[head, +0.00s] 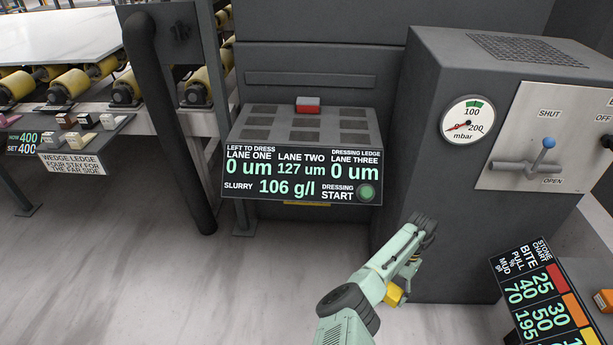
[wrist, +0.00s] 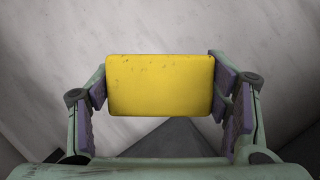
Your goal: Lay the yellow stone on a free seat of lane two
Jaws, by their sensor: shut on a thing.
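My gripper (wrist: 160,92) is shut on the yellow stone (wrist: 160,85), which sits between the two finger pads in the wrist view. In the head view a small part of the yellow stone (head: 393,294) shows beside my gripper (head: 400,277), low in front of the grey cabinet. The dressing ledge (head: 238,133) stands ahead and to the left, well apart from the stone. It has several dark seats in rows. A red stone (head: 308,105) stands at the back of the middle column, above the lane two label. The other seats in that column look empty.
The ledge's panel reads 0, 127 and 0 um for lanes one, two and three. A grey cabinet (head: 420,150) with a gauge (head: 467,123) and blue-knobbed lever (head: 548,143) stands right of the ledge. A stone chart (head: 540,290) is lower right. A dark post (head: 170,120) stands left.

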